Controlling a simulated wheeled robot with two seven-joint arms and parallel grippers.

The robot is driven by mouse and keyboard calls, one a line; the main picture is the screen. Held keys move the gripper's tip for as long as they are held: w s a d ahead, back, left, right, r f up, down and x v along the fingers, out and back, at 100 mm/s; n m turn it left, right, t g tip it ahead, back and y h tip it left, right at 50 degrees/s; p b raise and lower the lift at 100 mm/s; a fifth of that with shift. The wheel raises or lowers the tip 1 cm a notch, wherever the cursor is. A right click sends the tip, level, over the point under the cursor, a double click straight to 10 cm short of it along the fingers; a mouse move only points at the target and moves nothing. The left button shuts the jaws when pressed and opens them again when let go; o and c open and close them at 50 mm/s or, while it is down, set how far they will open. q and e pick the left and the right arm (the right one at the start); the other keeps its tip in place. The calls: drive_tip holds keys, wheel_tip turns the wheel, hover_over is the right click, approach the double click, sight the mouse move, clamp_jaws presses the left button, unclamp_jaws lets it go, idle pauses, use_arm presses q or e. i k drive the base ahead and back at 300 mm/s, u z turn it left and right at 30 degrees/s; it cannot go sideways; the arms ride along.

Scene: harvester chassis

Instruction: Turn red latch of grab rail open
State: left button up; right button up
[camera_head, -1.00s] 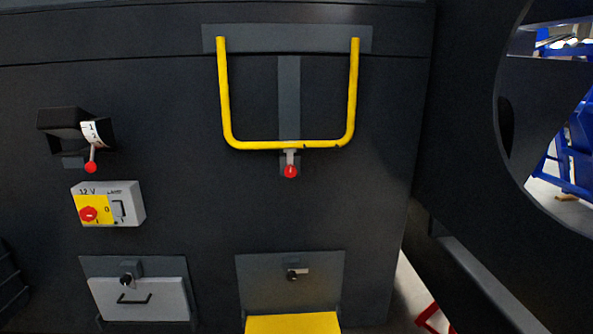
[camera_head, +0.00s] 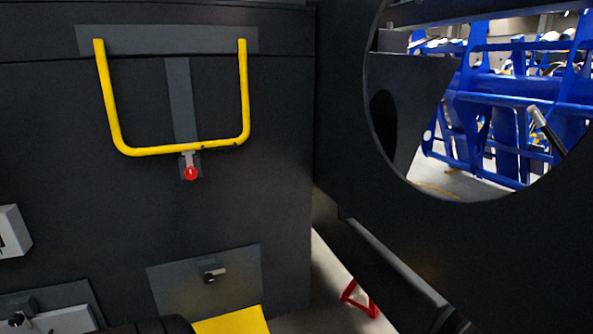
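The yellow U-shaped grab rail (camera_head: 180,150) hangs on the dark chassis wall in the left part of the view, its two ends at a grey plate on top. The red latch (camera_head: 191,173) sits just below the middle of the rail's lower bar, on a grey mount at the foot of a vertical grey strip. Its red knob points down. Neither gripper is in view, and nothing touches the latch or the rail.
A dark panel with a large round opening (camera_head: 370,130) stands on the right; blue frames show through it. Below the rail are a grey plate with a small latch (camera_head: 213,274) and a yellow step (camera_head: 234,322). A grey box (camera_head: 12,232) is at the left edge.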

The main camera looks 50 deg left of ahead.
sight(191, 173)
drive_tip(key=z, duration=0.6)
drive_tip(key=k, duration=0.95)
drive_tip(key=u, duration=1.25)
